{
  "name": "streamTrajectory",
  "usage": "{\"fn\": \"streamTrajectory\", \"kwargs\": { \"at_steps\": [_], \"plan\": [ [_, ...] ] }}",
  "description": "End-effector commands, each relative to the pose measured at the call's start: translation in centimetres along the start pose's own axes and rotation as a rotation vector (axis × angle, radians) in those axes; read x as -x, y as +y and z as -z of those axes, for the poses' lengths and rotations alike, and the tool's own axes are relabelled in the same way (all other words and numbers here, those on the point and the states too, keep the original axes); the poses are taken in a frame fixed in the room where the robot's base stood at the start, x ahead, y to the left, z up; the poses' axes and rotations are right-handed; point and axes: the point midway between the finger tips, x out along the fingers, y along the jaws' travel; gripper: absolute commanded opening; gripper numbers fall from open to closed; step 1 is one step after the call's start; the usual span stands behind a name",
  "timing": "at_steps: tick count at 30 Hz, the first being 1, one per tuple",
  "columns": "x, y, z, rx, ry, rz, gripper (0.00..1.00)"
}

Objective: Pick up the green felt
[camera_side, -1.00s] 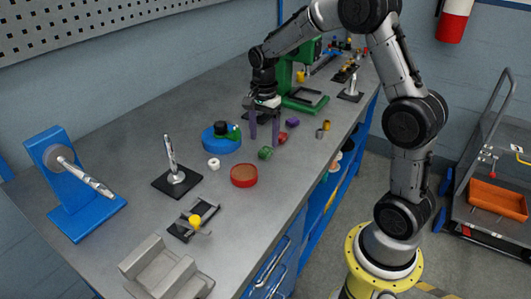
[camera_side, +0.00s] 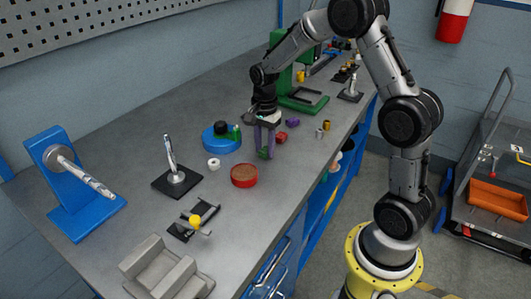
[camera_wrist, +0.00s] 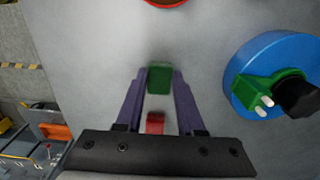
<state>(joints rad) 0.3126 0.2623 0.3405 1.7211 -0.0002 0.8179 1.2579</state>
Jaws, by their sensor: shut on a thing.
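The green felt (camera_wrist: 159,79) is a small dark green block. It sits between the two purple fingertips of my gripper (camera_wrist: 160,74) in the wrist view. My gripper is shut on the felt. I cannot tell whether the felt still touches the bench.
A red block (camera_wrist: 155,123) lies close behind the fingers. A blue round base (camera_side: 221,143) with a green piece and black knob stands to the left. A red round dish (camera_side: 244,176), a white ring (camera_side: 214,163) and a purple block (camera_side: 292,122) lie nearby on the grey bench (camera_side: 150,130).

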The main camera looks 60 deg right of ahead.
Motion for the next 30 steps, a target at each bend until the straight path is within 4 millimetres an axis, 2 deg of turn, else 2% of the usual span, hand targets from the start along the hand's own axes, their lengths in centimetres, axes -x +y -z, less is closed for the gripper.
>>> {"fn": "streamTrajectory", "kwargs": {
  "at_steps": [13, 17, 20, 27, 30],
  "plan": [
    [0.6, -0.1, 0.0, 0.0, 0.0, 0.001, 0.0],
    [1.8, -0.1, 0.0, 0.0, 0.001, 0.004, 0.0],
    [3.5, -0.1, 0.0, 0.0, 0.002, 0.006, 0.0],
    [8.5, 4.1, -1.3, 0.0, 0.003, 0.009, 0.0],
    [9.9, 6.3, -2.0, 0.0, 0.001, 0.003, 0.0]
  ]
}}
